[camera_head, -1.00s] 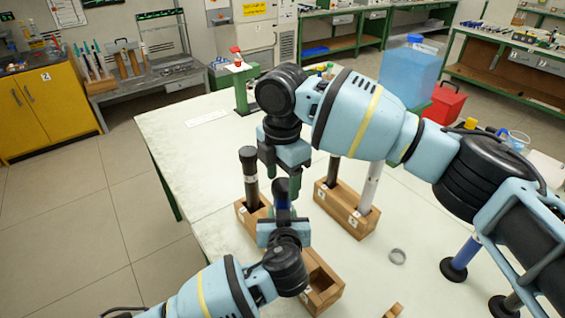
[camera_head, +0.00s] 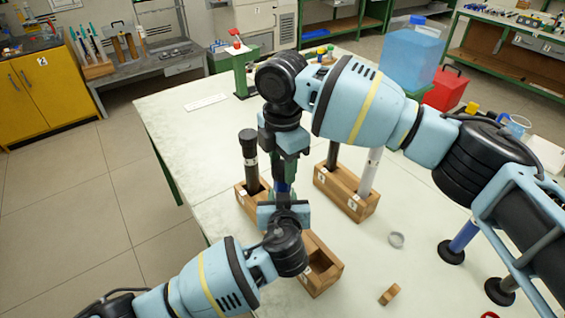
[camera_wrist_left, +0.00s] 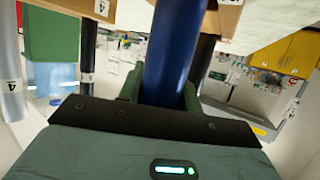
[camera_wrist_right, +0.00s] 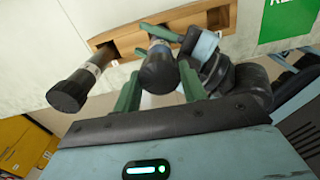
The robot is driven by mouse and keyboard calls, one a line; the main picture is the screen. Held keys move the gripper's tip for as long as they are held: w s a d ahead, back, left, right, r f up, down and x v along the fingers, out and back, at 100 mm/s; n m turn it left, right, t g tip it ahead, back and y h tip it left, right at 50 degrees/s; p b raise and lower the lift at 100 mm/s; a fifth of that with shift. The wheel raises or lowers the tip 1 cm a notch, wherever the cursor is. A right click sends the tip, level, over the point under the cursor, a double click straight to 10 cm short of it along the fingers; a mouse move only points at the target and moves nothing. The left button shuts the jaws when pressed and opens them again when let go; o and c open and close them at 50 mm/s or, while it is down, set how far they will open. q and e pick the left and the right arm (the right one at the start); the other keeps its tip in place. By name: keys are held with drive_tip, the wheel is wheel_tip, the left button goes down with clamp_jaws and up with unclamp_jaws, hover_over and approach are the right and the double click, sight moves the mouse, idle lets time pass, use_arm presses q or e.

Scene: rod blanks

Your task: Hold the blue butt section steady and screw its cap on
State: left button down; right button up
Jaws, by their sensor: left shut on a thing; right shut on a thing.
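The blue butt section (camera_head: 282,187) stands roughly upright, and in the left wrist view (camera_wrist_left: 172,60) it fills the gap between green fingers. My left gripper (camera_head: 283,208) is shut on it from the front. The dark round cap (camera_wrist_right: 160,74) shows at the section's top end in the right wrist view, between the right gripper's fingers. My right gripper (camera_wrist_right: 157,88) is shut on this cap and reaches down from above; it also shows in the head view (camera_head: 286,165). The cap is mostly hidden in the head view. How far it is threaded cannot be told.
A wooden block (camera_head: 322,272) with an empty slot is near the left gripper. A dark-capped rod (camera_head: 249,165) stands close to the right gripper's left. Another block (camera_head: 350,198) holds a white tube (camera_head: 371,170). A grey ring (camera_head: 397,240) and small wooden piece (camera_head: 389,294) lie right.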

drive_tip(key=m, duration=0.4)
drive_tip(key=shift+m, duration=0.3)
drive_tip(key=m, duration=0.9)
drive_tip(key=shift+m, duration=0.3)
drive_tip(key=o, duration=1.2)
wheel_tip(320, 180, up, 12)
